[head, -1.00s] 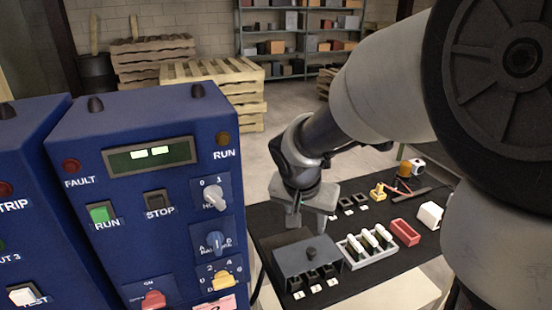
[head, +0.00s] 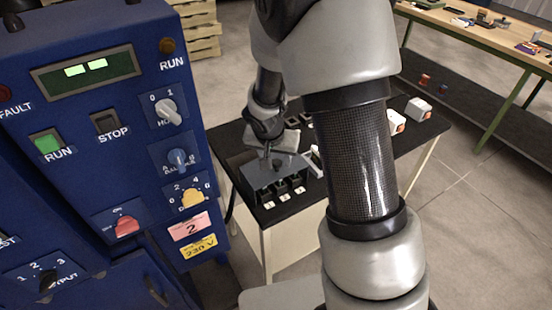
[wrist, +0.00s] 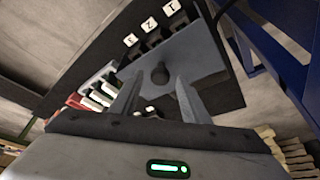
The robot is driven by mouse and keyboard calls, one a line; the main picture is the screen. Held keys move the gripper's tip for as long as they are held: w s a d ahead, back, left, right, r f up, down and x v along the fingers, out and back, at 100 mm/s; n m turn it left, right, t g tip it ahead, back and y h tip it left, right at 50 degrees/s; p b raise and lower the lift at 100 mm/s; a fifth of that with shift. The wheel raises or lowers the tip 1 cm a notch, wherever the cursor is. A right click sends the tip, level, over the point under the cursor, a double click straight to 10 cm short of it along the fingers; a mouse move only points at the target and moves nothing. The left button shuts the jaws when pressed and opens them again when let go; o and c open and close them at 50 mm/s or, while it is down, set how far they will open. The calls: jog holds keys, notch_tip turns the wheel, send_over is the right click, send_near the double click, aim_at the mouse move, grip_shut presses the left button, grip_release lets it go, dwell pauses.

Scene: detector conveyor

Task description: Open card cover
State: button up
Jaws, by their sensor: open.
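I cannot tell whether either finger touches the knob. In the head view my gripper (head: 272,148) is just above and behind the knob, and my arm hides part of the table.
A blue control cabinet (head: 120,130) with switches and a lit display stands left of the table. A rack of light cards (wrist: 100,88) and a red block (wrist: 75,101) sit near the cover. A wooden workbench (head: 480,40) stands at the back right.

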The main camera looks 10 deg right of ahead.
jog(key=shift+w+f, duration=0.1)
jog(key=shift+f, duration=0.2)
